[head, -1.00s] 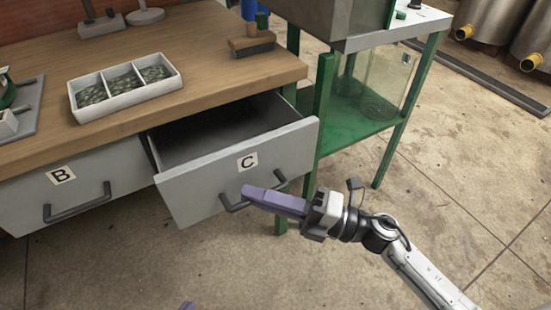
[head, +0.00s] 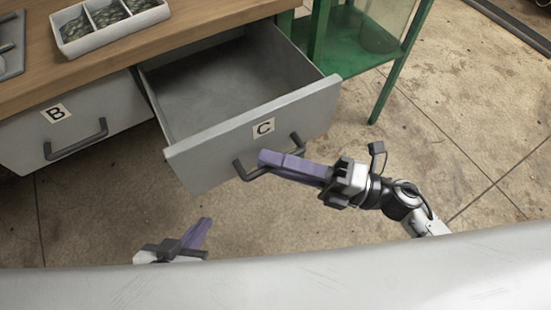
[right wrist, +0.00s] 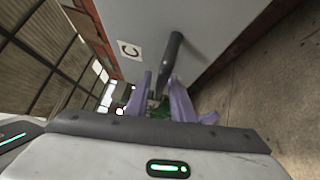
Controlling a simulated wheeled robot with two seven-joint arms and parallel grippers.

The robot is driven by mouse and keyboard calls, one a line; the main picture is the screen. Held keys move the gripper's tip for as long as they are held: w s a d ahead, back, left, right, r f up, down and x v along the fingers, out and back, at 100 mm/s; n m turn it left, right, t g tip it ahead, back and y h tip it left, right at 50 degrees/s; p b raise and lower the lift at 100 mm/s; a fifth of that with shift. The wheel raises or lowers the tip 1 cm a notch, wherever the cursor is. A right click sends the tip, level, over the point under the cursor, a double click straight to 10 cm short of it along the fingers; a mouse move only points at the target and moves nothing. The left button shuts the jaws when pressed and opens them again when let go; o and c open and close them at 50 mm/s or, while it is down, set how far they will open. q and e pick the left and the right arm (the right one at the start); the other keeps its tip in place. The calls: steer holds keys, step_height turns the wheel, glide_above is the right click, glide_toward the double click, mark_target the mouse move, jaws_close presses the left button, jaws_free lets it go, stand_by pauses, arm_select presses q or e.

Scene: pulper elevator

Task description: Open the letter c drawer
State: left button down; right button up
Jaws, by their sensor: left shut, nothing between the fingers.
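The letter C drawer (head: 215,158) is a grey drawer pulled well out of the wooden bench, and its empty inside shows. Its front bears a white C label (head: 264,128) and a dark bar handle (head: 297,140). My right gripper (head: 264,160) is at this handle, with its purple fingers on either side of the bar. In the right wrist view the handle (right wrist: 173,55) runs down between the fingers, and the C label (right wrist: 129,50) is beside it. My left gripper (head: 207,222) is shut and empty, low in the head view, below the drawer and apart from it.
The closed B drawer (head: 60,120) is to the left. A white divided tray (head: 105,36) with dark contents stands on the bench top (head: 190,30). A green metal stand (head: 350,50) is to the right of the drawer. The concrete floor (head: 470,110) further right is clear.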

steer(key=shift+o, duration=0.4)
steer(key=shift+s+d+f, duration=0.1)
steer(key=shift+s+d, duration=0.05)
steer(key=shift+d, duration=0.05)
arm_select(q)
steer(key=shift+s+f, duration=0.1)
steer(key=shift+s, duration=0.2)
arm_select(e)
steer(key=v, duration=0.9)
steer(key=shift+d, duration=0.4)
arm_select(q)
steer(key=shift+w+a, duration=0.1)
